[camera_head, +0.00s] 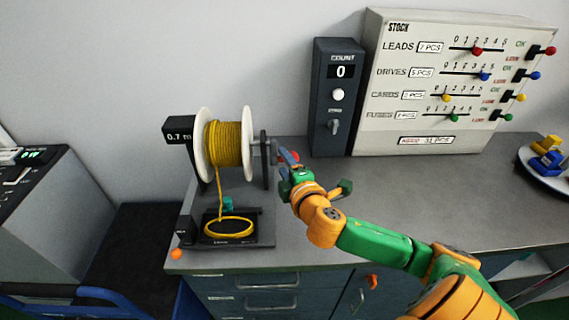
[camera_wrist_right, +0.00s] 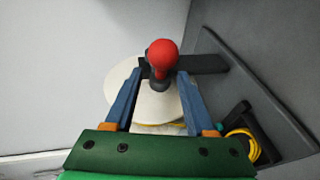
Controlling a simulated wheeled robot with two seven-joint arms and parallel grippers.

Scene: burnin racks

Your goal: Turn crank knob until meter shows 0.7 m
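The meter (camera_head: 179,136) is a black box at the left of the spool and reads "0.7 m". The spool (camera_head: 204,160) has white flanges and is wound with yellow cable (camera_head: 228,142). The crank's red knob (camera_head: 295,156) is at the spool's right, partly hidden by my right gripper (camera_head: 287,158). In the right wrist view, the red knob (camera_wrist_right: 163,54) shows between and just beyond the fingertips of my right gripper (camera_wrist_right: 161,78). The blue fingers stand apart, with a gap visible on each side of the knob's dark stem. My left gripper is not in view.
Yellow cable runs down to a coil on a black tray (camera_head: 262,240) at the bench's front left. A dark count box (camera_head: 323,120) reading 0 and a STOCK panel (camera_head: 400,130) stand behind. A round tray (camera_head: 552,182) is at far right.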

